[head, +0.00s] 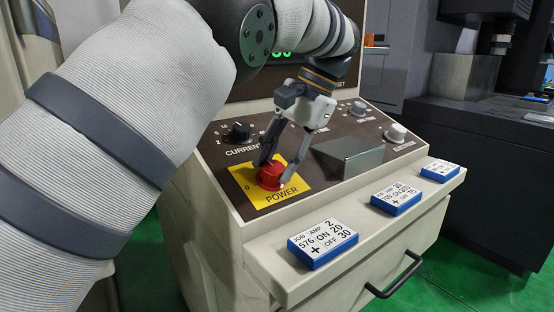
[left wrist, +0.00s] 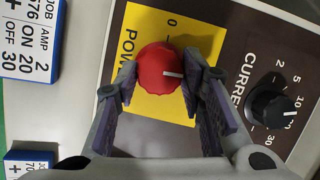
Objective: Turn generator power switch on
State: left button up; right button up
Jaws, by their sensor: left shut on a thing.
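The red power switch (head: 270,175) is a round knob on a yellow plate (head: 247,184) marked POWER, on the generator's sloped panel. My left gripper (head: 269,170) comes down from above and is shut on the knob, one finger on each side. In the left wrist view the knob (left wrist: 158,68) sits between the fingertips. Its white line points right, toward the side away from the word POWER. The 0 mark shows above the knob there. Any other position mark is hidden or out of sight. My right gripper is not in view.
A black CURRENT knob (head: 239,132) sits just behind the yellow plate. A grey wedge-shaped block (head: 349,157) and light knobs (head: 396,133) are to the right. Blue-edged job cards (head: 322,243) lie on the front ledge. A dark machine (head: 480,150) stands at the right.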

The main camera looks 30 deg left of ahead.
pick_arm(q)
jog(key=shift+m, duration=0.7)
jog(key=o, duration=1.1)
jog(key=shift+o, duration=0.2)
